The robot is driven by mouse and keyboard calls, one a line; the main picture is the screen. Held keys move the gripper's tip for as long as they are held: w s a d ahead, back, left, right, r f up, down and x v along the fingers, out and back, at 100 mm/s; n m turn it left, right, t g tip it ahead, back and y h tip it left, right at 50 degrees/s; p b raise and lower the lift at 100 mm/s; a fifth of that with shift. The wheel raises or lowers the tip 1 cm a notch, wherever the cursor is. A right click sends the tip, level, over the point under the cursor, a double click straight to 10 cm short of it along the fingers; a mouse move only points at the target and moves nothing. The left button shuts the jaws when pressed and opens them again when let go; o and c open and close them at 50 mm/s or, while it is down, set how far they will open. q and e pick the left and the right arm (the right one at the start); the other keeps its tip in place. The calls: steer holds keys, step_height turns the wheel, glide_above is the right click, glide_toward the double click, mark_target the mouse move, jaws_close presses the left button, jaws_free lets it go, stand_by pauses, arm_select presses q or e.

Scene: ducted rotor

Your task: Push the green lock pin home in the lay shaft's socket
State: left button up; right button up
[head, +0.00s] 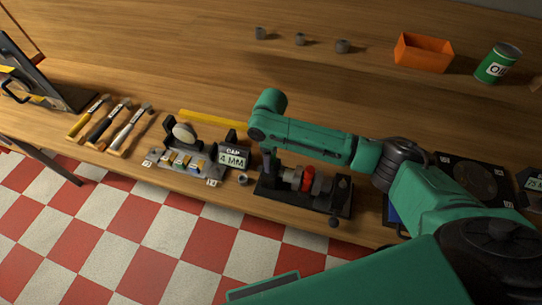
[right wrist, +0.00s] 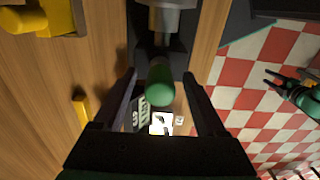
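The green lock pin (right wrist: 160,84) shows in the right wrist view, pointing toward the camera below the grey end of the lay shaft (right wrist: 168,20). How deep it sits in the socket I cannot tell. My right gripper (right wrist: 162,76) is open, its dark fingers on either side of the pin with visible gaps. In the head view the lay shaft, with a red ring (head: 307,179), lies in a black fixture (head: 330,205); my right arm reaches over its left end and the pin is not visible there. My left gripper (right wrist: 272,80) appears open over the floor, far from the pin.
A gauge stand with a "GAP 4 MM" sign (head: 233,159) stands left of the fixture. Several hammers (head: 126,130) lie further left. An orange bin (head: 423,53), a green oil can (head: 497,63) and small grey parts (head: 300,39) stand at the back.

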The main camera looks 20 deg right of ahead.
step_height(320, 180, up, 15)
steer(key=b, duration=0.3)
steer(key=shift+f, duration=0.2)
steer(key=shift+f, duration=0.1)
